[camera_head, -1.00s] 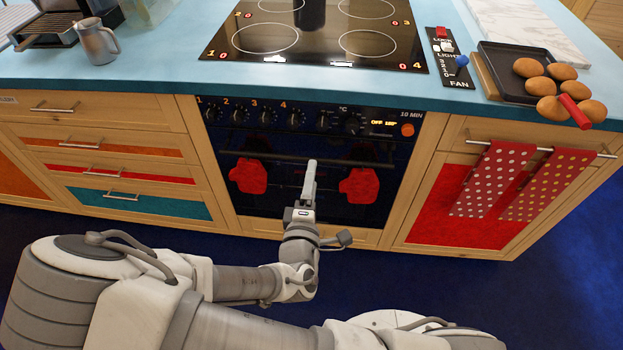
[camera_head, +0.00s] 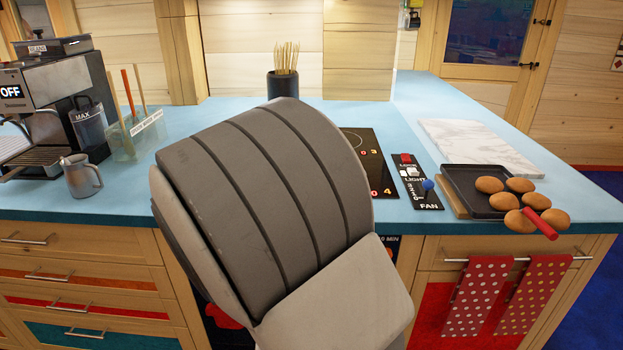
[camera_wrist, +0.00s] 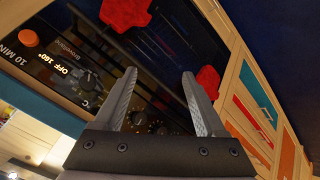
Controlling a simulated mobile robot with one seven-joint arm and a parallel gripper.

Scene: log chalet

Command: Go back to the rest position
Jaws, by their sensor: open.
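My gripper (camera_wrist: 160,100) shows in the wrist view with its two fingers apart and nothing between them. Beyond the fingers is the dark oven front (camera_wrist: 140,60), seen tilted, with its knobs, a display and two red mitts. In the head view my own arm fills the middle and hides most of the oven and much of the cooktop (camera_head: 372,165). My gripper is out of sight there.
The blue counter (camera_head: 130,190) holds a coffee machine (camera_head: 45,95), a metal jug (camera_head: 80,176), a pot of sticks (camera_head: 283,82), a switch panel (camera_head: 415,180), and a dark tray (camera_head: 465,185) with several buns (camera_head: 520,185). Dotted red towels (camera_head: 478,296) hang at the right.

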